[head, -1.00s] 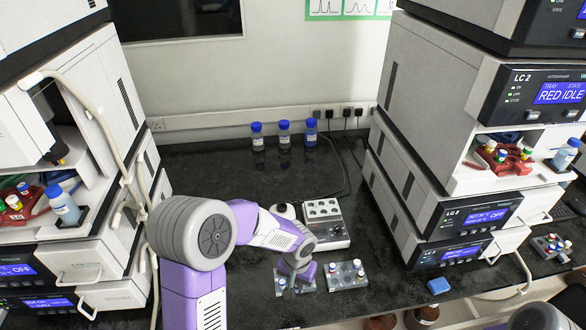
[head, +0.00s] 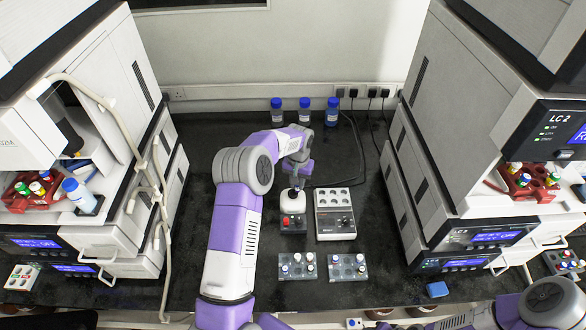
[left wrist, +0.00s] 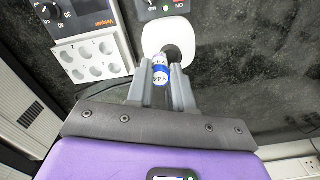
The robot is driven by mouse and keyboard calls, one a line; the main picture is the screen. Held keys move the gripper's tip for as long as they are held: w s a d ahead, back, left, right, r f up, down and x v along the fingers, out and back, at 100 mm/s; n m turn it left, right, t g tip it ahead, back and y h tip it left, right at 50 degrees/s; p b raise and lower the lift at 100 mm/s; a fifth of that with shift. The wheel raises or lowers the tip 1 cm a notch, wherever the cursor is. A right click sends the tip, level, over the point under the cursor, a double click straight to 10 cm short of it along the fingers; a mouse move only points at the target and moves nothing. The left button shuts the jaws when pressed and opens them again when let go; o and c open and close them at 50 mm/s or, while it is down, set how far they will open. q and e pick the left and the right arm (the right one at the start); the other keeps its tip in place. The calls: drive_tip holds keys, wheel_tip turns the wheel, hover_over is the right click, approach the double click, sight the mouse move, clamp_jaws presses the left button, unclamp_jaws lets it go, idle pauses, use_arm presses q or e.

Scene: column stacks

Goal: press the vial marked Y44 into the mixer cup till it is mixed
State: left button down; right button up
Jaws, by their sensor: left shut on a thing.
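The vial's far end overlaps the mixer's white top (left wrist: 180,38) in that view. My right gripper is out of view.
A grey block heater with empty wells (head: 334,212) stands right beside the mixer. Two vial racks (head: 297,272) (head: 347,272) lie in front. Blue-capped bottles (head: 304,112) stand at the back. Instrument stacks flank the bench on both sides.

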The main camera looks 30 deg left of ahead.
use_arm(q)
drive_tip(key=shift+w+a+f+b, duration=0.25)
drive_tip(key=shift+a+f, duration=0.15)
drive_tip(key=shift+f, duration=0.15)
drive_tip(key=shift+w+a+f+b, duration=0.1)
drive_tip(key=shift+a+f+b, duration=0.1)
drive_tip(key=shift+a+f, duration=0.35)
drive_tip(key=shift+w+a+f+b, duration=0.2)
drive_tip(key=shift+a+f+b, duration=0.1)
drive_tip(key=shift+f, duration=0.3)
idle(0.9)
